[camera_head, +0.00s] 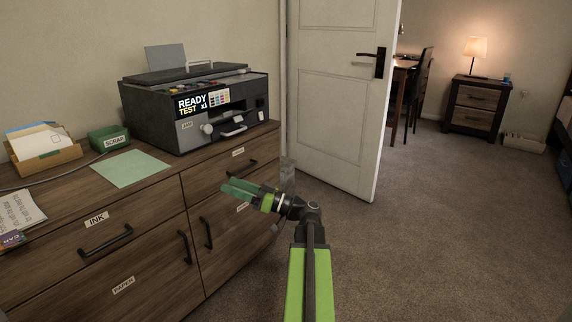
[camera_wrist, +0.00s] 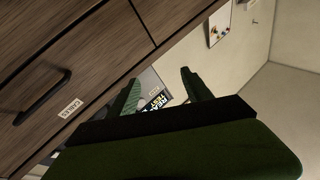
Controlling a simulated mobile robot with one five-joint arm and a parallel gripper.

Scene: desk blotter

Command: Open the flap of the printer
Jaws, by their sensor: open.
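The black printer (camera_head: 195,106) stands on the wooden dresser at the back left. Which part is the flap I cannot tell for sure. My gripper (camera_head: 232,188) is green, open and empty, in front of the dresser, apart from the printer and lower than it.
The dresser (camera_head: 150,245) has drawers with dark handles. On its top are a green mat (camera_head: 130,168), a green scrap box (camera_head: 108,138), a paper tray (camera_head: 43,153) and papers (camera_head: 18,212). A white door (camera_head: 335,95) stands open behind. Carpet at right is clear.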

